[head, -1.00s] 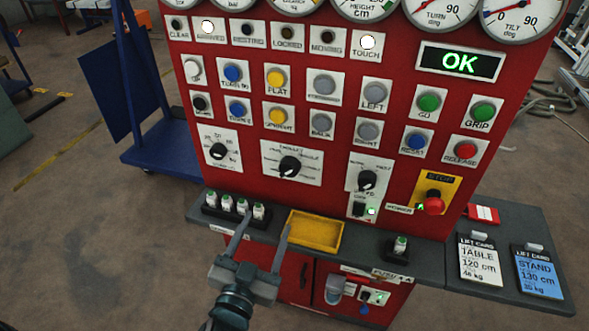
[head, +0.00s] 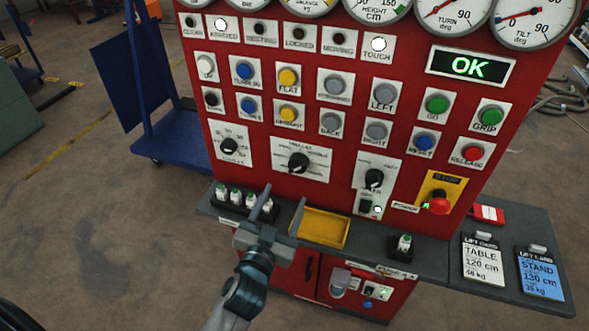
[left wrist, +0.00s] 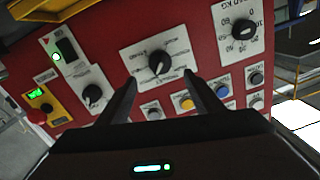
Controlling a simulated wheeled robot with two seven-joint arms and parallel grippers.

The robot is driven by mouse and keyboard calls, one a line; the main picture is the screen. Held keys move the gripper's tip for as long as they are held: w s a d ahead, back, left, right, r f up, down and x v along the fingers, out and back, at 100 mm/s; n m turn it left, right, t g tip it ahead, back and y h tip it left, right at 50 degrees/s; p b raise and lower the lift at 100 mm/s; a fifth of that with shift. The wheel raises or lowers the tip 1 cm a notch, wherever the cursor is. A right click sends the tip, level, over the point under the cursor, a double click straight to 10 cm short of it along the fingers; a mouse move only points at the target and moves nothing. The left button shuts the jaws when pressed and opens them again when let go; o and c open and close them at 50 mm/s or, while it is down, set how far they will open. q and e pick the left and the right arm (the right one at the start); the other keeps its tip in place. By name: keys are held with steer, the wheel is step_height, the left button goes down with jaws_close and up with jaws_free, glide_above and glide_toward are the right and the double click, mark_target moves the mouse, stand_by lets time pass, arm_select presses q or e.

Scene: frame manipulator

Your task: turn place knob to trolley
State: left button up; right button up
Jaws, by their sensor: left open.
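The red control panel (head: 340,135) has three black rotary knobs on white plates. The middle knob (head: 299,162) looks like the place knob, but its labels are too small to read. It also shows in the left wrist view (left wrist: 159,63), its pointer slanting. My left gripper (head: 286,194) is open and empty, below and in front of this knob, fingers pointing at the panel. In the left wrist view its fingertips (left wrist: 160,78) lie either side of the knob's lower edge; I see no contact. My right gripper is not in view.
A left knob (head: 229,146), a right knob (head: 374,178) and push buttons surround the middle knob. The red stop button (head: 440,205) is farther right.

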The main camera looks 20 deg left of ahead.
mark_target(296, 170)
arm_select(q)
steer(key=w+p, duration=0.2)
steer(key=w, duration=0.8)
steer(key=shift+a, duration=0.15)
steer(key=c, duration=1.1)
